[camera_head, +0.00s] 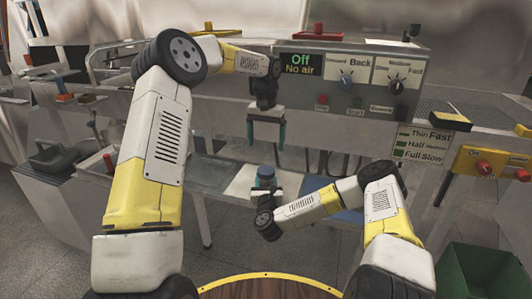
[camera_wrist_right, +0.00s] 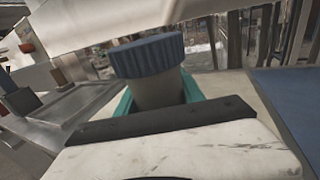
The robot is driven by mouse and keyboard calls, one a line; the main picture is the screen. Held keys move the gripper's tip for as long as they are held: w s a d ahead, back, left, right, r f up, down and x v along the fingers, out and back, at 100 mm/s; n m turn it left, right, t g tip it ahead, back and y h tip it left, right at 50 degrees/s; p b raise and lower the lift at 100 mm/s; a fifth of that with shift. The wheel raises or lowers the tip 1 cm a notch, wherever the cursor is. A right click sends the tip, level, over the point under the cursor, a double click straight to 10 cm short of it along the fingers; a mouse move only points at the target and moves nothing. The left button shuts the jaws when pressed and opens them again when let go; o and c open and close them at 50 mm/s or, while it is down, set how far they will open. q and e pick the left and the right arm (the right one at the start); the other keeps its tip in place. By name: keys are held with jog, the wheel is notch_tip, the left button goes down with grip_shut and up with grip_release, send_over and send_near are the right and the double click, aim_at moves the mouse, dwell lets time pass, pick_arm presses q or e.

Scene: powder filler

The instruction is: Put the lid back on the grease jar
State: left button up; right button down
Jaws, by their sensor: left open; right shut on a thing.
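The grease jar (camera_wrist_right: 158,92) is a grey cylinder, and its blue ribbed lid (camera_wrist_right: 148,54) sits on top of it in the right wrist view. Whether the lid is fully tightened I cannot tell. In the head view the lid (camera_head: 266,171) shows small, over a white surface. My right gripper (camera_wrist_right: 157,98) is shut around the jar's body below the lid, with teal fingers on either side. My left gripper (camera_head: 266,134) is open and empty, pointing down above the lid and apart from it. The lower part of the jar is hidden by my right gripper.
The filler's control panel (camera_head: 350,82) with knobs and buttons stands behind my left gripper. A white board (camera_head: 246,182) lies below the jar, with a blue mat (camera_head: 347,221) to the right. A green bin (camera_head: 482,272) stands at the lower right.

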aim_at(266, 183)
pick_arm(q)
jog(key=shift+r, duration=0.4)
pick_arm(e)
jog(key=c, duration=0.6)
grip_release()
jog(key=shift+c, duration=0.2)
jog(key=shift+s, duration=0.1)
jog(key=s, duration=0.7)
jog(key=shift+s+d, duration=0.15)
jog(key=shift+s, duration=0.15)
